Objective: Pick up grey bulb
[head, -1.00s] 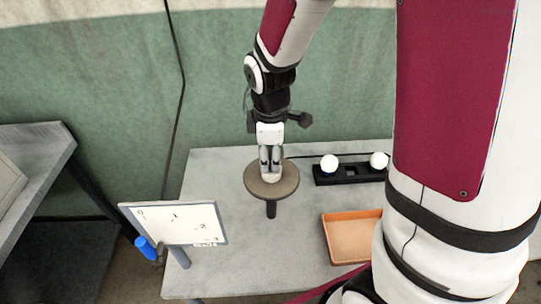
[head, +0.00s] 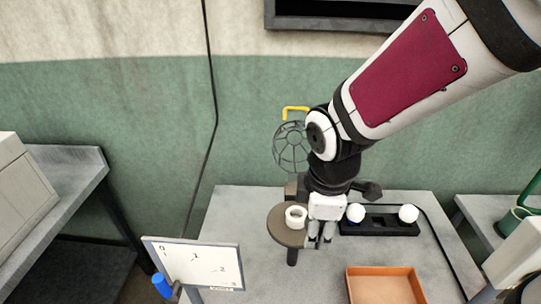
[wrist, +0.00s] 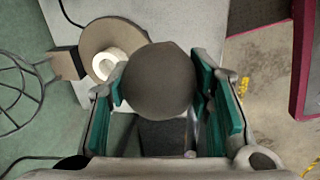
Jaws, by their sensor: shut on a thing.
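The grey bulb (wrist: 158,82), a dark round globe, is between the green finger pads of my gripper (wrist: 160,88) in the wrist view. My gripper is shut on it. In the head view my gripper (head: 320,240) points down at the right edge of the round brown stand (head: 277,235), and I cannot make out the bulb there. A white ring (head: 296,224) stands on that stand, with its open top showing. It also shows in the wrist view (wrist: 97,66), beside the bulb.
A black holder (head: 380,230) with two white bulbs (head: 408,213) is right of my gripper. An orange tray (head: 385,287) lies at the front. A wire cage (head: 291,147) with a yellow hook is behind the stand. A numbered white board (head: 200,265) stands front left.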

